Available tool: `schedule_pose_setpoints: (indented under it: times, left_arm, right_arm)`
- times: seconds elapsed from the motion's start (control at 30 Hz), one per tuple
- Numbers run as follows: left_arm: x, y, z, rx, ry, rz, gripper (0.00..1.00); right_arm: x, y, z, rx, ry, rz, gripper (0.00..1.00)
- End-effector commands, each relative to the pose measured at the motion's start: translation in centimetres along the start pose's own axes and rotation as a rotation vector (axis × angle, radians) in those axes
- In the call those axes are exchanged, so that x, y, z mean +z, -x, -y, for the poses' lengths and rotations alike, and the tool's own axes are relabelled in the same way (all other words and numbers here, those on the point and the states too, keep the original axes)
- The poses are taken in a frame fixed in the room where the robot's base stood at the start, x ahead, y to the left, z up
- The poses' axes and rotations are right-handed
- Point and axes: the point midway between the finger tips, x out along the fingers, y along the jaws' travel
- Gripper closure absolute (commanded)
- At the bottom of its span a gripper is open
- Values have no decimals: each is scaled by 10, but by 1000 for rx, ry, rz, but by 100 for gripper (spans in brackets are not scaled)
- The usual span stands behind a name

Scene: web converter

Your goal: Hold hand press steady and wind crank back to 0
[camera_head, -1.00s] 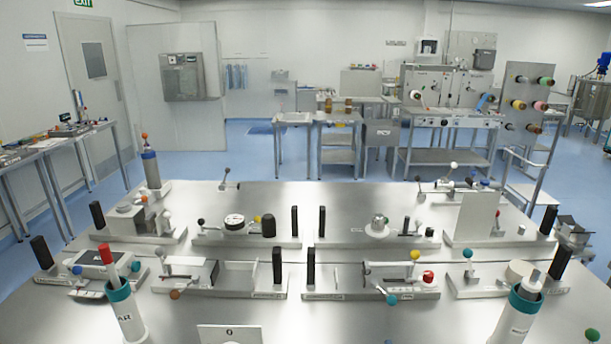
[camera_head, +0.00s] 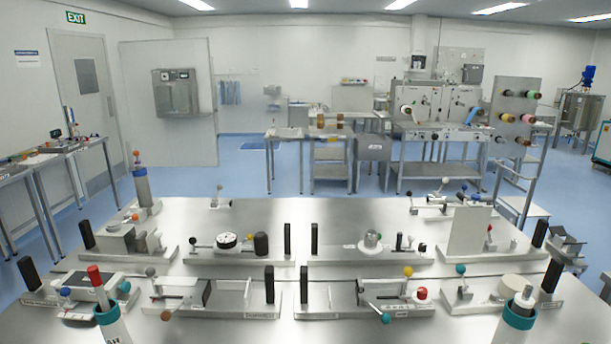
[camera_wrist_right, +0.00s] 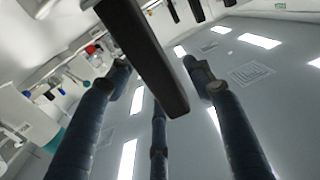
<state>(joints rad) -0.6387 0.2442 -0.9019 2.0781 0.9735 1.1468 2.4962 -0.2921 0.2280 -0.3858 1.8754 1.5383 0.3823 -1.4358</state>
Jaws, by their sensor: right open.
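Several bench fixtures with ball-ended levers and black upright posts stand on the steel table (camera_head: 290,218) in the head view. I cannot tell which is the hand press. One has a round dial (camera_head: 228,240), too small to read. My right gripper (camera_wrist_right: 158,80) shows dark blue, spread fingers in the right wrist view. A black bar (camera_wrist_right: 145,55), seemingly a post, reaches in between them; contact is not clear. Neither gripper shows in the head view.
Teal-rimmed holders stand at the front left (camera_head: 110,328) and front right (camera_head: 518,318). A white upright plate (camera_head: 466,234) stands at the back right. A side bench (camera_head: 40,165) is at the far left. Blue floor (camera_head: 230,178) is open behind the table.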

Motion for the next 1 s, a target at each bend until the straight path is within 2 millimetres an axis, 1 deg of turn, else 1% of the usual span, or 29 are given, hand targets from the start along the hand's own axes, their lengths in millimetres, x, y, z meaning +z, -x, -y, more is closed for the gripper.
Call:
schedule_pose_setpoints:
  times: [0.07, 0.17, 0.27, 0.5, 0.63, 0.8, 1.0]
  left_arm:
    - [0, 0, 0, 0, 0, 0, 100]
    - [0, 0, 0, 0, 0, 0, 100]
    - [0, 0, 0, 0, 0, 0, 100]
    - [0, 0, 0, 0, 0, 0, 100]
    - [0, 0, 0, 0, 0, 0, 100]
    - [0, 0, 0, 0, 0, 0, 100]
    - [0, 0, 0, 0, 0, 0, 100]
  right_arm:
    - [0, 4, 0, 0, 0, 1, 49]
    - [1, 15, 0, 0, 0, 3, 49]
    - [2, 34, 0, -2, 1, 5, 49]
    - [2, 86, 0, -1, 1, 6, 49]
    - [2, 106, 0, -1, 0, 5, 49]
    - [1, 118, 0, 0, 0, 2, 49]
    - [1, 120, 0, 0, -1, 1, 49]
